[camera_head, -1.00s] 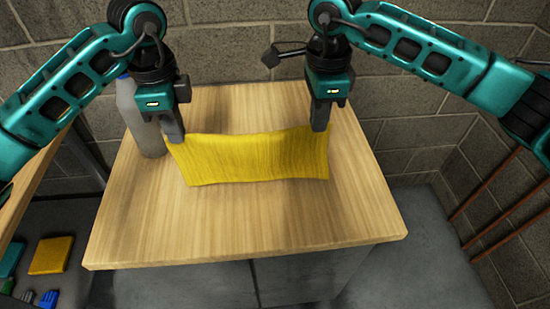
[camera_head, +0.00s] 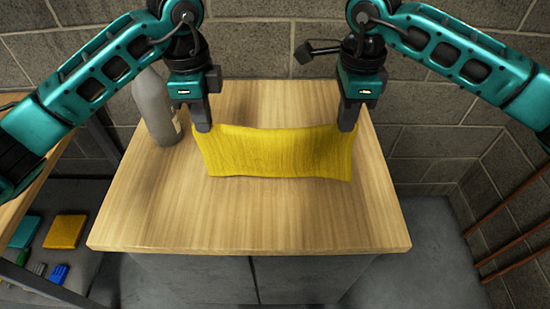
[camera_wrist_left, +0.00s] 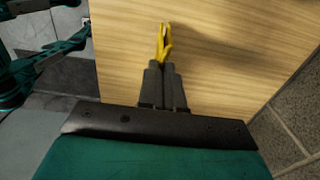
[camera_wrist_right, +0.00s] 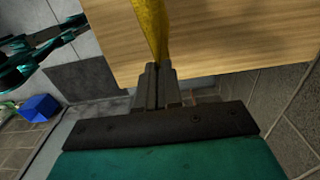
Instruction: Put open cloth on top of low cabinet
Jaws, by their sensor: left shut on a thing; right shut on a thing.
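The yellow cloth (camera_head: 277,153) is spread between my two grippers over the top of the low cabinet (camera_head: 250,225), which has a light wooden top. My left gripper (camera_head: 203,128) is shut on the cloth's left upper corner. My right gripper (camera_head: 346,128) is shut on its right upper corner. The cloth hangs open with a slight sag along its upper edge; I cannot tell whether its lower edge touches the wood. Yellow cloth shows at the fingertips in the left wrist view (camera_wrist_left: 163,45) and the right wrist view (camera_wrist_right: 152,30).
A grey bottle (camera_head: 156,108) stands on the cabinet top, left of my left gripper. A shelf at the left holds a yellow-orange item (camera_head: 65,231) and small blue pieces. A block wall (camera_head: 270,40) is behind. The front of the wooden top is clear.

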